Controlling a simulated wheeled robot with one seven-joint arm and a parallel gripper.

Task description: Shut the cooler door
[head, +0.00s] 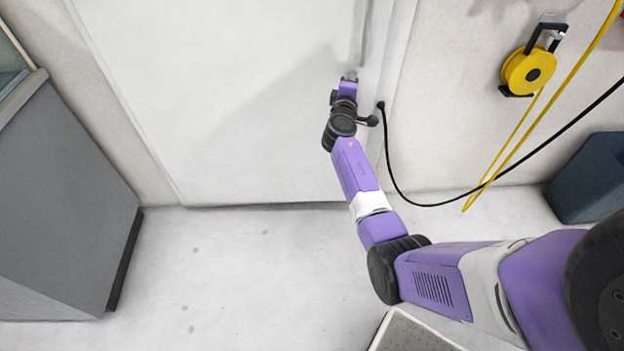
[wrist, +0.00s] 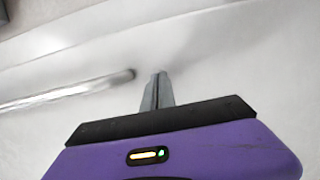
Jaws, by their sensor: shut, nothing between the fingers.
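The cooler door (head: 225,100) is a large white panel that fills the upper middle of the head view. It looks flush or nearly flush with its frame; a thin gap cannot be ruled out. A long metal handle bar (wrist: 70,92) shows in the wrist view, and it also runs upright near the door's right edge in the head view (head: 367,35). My gripper (head: 349,76) is at the door's right side, just below the handle. In the wrist view its fingers (wrist: 157,88) are together and empty, beside the end of the bar. Whether the fingertips touch the door is unclear.
A grey cabinet (head: 60,190) stands on the left. A yellow hose reel (head: 528,70) hangs on the right wall, with a yellow hose and a black cable (head: 425,204). A dark blue bin (head: 590,178) stands at the right. The floor (head: 250,265) before the door is clear.

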